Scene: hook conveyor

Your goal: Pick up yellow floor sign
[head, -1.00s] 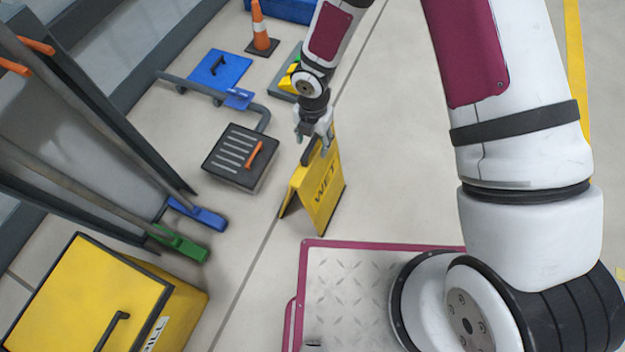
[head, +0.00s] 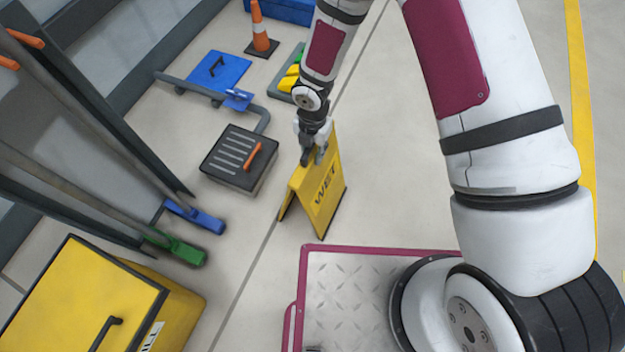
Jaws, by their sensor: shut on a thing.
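The yellow floor sign (head: 322,195) stands upright as an A-frame on the grey floor, near the middle of the head view, with "WET" on its face. My gripper (head: 313,150) is at its top edge, reaching down from above, and is shut on the top of the sign. The fingers partly hide the dark handle there. The sign's feet look to be at floor level; I cannot tell whether they touch.
A black slatted box with an orange handle (head: 238,158) is left of the sign. A blue plate (head: 219,71), an orange cone (head: 260,32) and a tray with yellow and green items (head: 290,80) lie behind. A yellow spill bin (head: 90,295) stands front left. Floor to the right is clear.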

